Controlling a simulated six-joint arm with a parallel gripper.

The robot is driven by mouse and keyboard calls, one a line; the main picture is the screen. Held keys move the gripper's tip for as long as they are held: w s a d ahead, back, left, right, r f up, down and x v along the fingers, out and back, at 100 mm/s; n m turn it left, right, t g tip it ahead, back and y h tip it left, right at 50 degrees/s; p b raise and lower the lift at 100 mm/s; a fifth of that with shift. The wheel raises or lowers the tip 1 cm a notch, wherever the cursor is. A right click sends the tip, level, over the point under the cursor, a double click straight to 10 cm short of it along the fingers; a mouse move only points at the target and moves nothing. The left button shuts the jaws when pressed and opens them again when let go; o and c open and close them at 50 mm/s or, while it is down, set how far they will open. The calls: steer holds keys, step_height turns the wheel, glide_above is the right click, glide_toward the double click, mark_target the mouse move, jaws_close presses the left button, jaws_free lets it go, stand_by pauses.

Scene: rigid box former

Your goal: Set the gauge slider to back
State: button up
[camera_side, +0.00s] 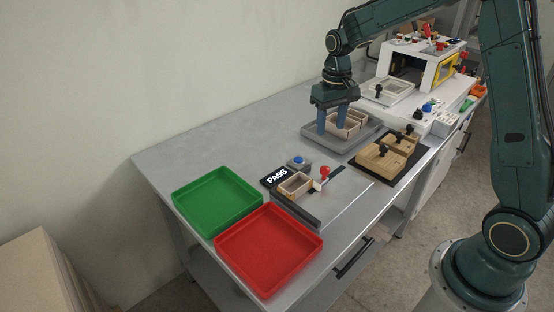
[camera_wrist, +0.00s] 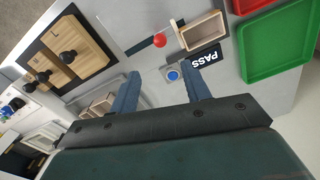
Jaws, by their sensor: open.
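The gauge slider, with a red ball knob (camera_side: 324,170), stands beside a small open wooden box (camera_side: 296,185) on the gauge plate (camera_side: 345,193). In the wrist view the red knob (camera_wrist: 159,41) lies ahead of the fingertips, left of the box (camera_wrist: 203,32). My gripper (camera_side: 332,130) is open, pointing down over the grey tray at the back, apart from the knob. It holds nothing that I can see; its two blue fingers also show in the wrist view (camera_wrist: 160,70). The slider's lower part is too small to read clearly.
A PASS sign (camera_side: 276,177) and a blue button (camera_side: 299,160) sit by the gauge. Green (camera_side: 215,198) and red (camera_side: 268,250) trays lie in front. The grey tray (camera_side: 365,138) holds wooden boxes. A wooden fixture with black knobs (camera_side: 388,160) is at right. The table's left-back area is bare.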

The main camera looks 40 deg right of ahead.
mark_target(326, 167)
step_height(326, 167, down, 14)
steer(key=shift+r, duration=0.15)
stand_by(0.7)
steer(key=shift+d, duration=0.1)
jaws_close()
